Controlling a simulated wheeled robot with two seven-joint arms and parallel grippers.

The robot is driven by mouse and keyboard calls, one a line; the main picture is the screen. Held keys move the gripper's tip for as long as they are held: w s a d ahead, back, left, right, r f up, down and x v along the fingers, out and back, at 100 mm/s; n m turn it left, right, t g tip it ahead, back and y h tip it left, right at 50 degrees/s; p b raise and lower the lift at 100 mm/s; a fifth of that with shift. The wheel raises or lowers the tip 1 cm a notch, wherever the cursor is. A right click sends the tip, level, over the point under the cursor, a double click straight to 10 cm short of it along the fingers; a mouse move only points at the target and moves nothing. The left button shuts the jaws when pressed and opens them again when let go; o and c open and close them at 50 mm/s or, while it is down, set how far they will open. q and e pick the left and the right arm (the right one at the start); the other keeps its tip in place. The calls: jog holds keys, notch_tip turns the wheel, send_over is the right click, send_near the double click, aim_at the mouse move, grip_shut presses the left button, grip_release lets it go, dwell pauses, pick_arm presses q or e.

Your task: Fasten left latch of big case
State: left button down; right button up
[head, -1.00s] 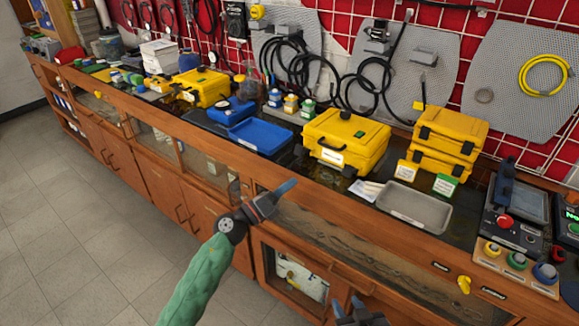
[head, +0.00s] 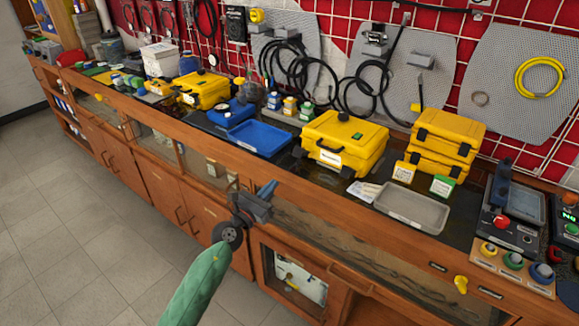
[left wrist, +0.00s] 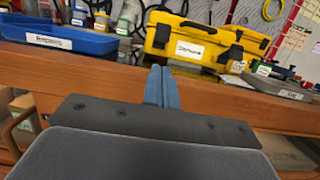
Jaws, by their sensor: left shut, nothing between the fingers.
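The big yellow case (head: 345,146) stands closed on the dark bench top, with a white label on its front. It also shows in the left wrist view (left wrist: 208,42), beyond my fingers. Its left latch (left wrist: 162,37) is a dark patch left of the label; whether it is fastened is too small to tell. My left gripper (head: 268,188) is shut and empty, in front of the bench's wooden front, apart from the case and to its lower left. Its blue fingers (left wrist: 161,86) lie together in the left wrist view. My right gripper is out of view.
A blue tray (head: 287,139) lies left of the case. A grey tray (head: 433,214) and stacked yellow cases (head: 447,140) are to its right. The wooden bench edge (left wrist: 100,67) runs between my left gripper and the case. The floor in front is clear.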

aim_at(289, 176)
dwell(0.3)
